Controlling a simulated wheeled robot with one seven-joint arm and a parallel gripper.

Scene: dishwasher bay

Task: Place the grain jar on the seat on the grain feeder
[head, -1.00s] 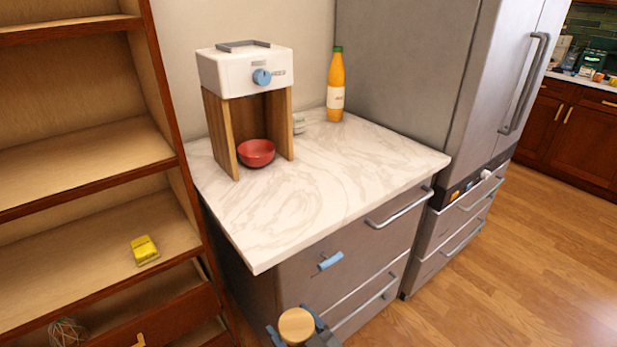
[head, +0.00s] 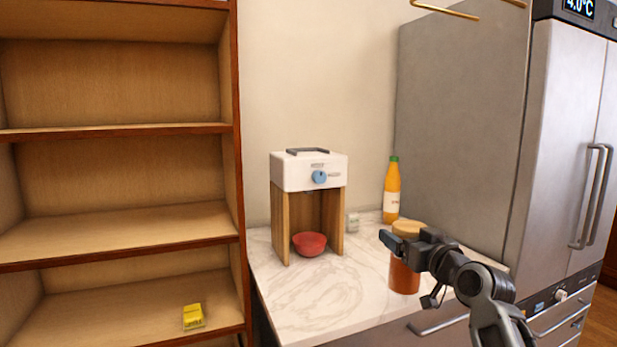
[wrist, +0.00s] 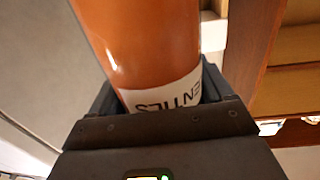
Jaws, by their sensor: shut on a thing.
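My gripper (head: 408,239) is shut on the grain jar (head: 404,277), an orange-brown jar with a light wooden lid. The jar looks upright in the head view, in front of the right part of the counter. In the wrist view the jar (wrist: 145,45) fills the space between the fingers, and part of a white label with dark letters shows. The grain feeder (head: 338,172) is a white box with a blue knob on wooden side panels. The seat (head: 307,152) is a dark frame on its top, left of and above my gripper. Nothing is on the seat.
A red bowl (head: 309,244) sits under the feeder. An orange bottle (head: 392,192) stands at the back of the marble counter (head: 310,300). A wooden shelf (head: 120,130) with a yellow packet (head: 193,317) is at left, a steel fridge (head: 460,120) at right.

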